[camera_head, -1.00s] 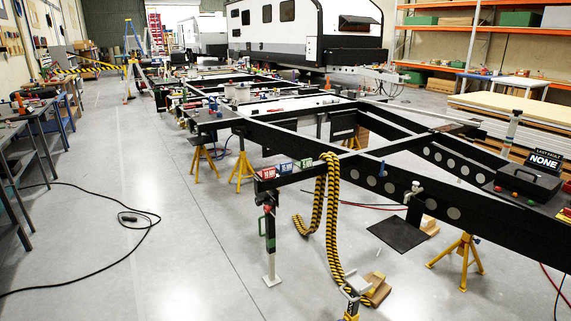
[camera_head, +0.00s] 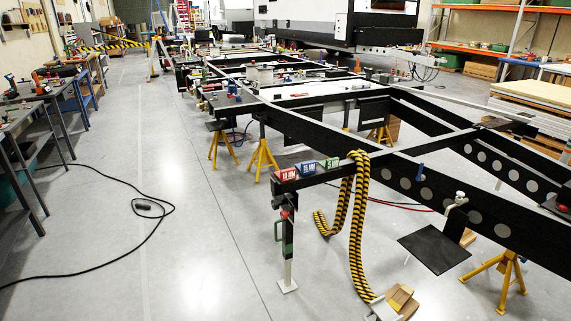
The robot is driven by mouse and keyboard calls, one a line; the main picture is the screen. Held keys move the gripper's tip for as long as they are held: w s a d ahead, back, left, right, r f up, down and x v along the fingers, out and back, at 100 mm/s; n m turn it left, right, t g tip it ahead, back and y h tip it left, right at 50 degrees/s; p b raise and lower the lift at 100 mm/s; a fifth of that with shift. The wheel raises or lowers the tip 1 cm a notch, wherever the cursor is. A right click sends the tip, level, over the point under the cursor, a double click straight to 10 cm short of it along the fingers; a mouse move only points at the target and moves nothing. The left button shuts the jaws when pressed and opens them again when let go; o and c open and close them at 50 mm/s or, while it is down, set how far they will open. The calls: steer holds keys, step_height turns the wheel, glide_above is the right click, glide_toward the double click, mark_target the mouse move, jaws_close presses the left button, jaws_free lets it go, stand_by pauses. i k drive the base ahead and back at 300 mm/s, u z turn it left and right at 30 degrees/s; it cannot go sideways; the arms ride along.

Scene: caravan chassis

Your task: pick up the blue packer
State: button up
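The blue packer (camera_head: 308,167) is a small blue block with white lettering. It sits on the near left end of a black chassis beam, between a red block (camera_head: 286,174) and a green block (camera_head: 331,162). The blocks stand in a row close together. The lettering on them is too small to read surely. My gripper is not in view, and nothing is seen touching the blue packer.
A yellow-black striped strap (camera_head: 358,215) hangs over the beam right of the blocks. A prop (camera_head: 287,245) stands under the beam end. A black cable (camera_head: 160,205) lies on the otherwise open floor at left, beside the benches (camera_head: 40,110).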

mark_target(308, 168)
steer(key=u, duration=0.8)
steer(key=i, duration=0.9)
steer(key=u, duration=0.55)
